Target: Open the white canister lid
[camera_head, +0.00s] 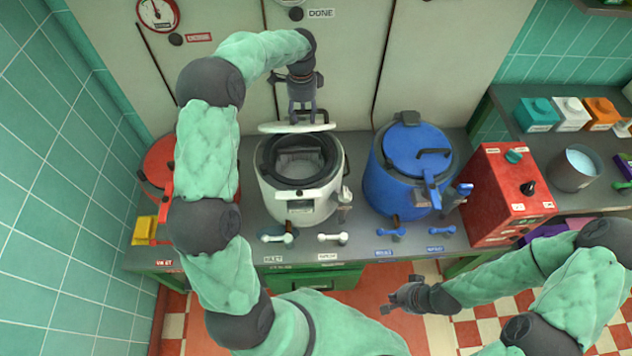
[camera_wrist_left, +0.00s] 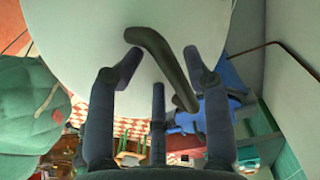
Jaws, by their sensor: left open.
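The white canister (camera_head: 304,209) stands on the counter, its dark round opening uncovered from above. Its white lid (camera_head: 272,128) is swung up at the back of the rim and shows nearly edge-on. In the left wrist view the lid (camera_wrist_left: 80,25) is a large pale disc with a dark bent handle (camera_wrist_left: 165,62). My left gripper (camera_head: 303,121) is at the raised lid, with its fingers (camera_wrist_left: 162,65) spread apart near the handle; I cannot tell if they touch it. My right gripper (camera_head: 390,304) is low in front of the counter, away from the canister.
A blue canister (camera_head: 395,189) with its lid down stands to the right, and a red canister (camera_head: 160,167) is partly hidden behind my left arm. A red control box (camera_head: 495,205) is further right. Small levers line the counter's front edge. Tall pale cabinets stand behind.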

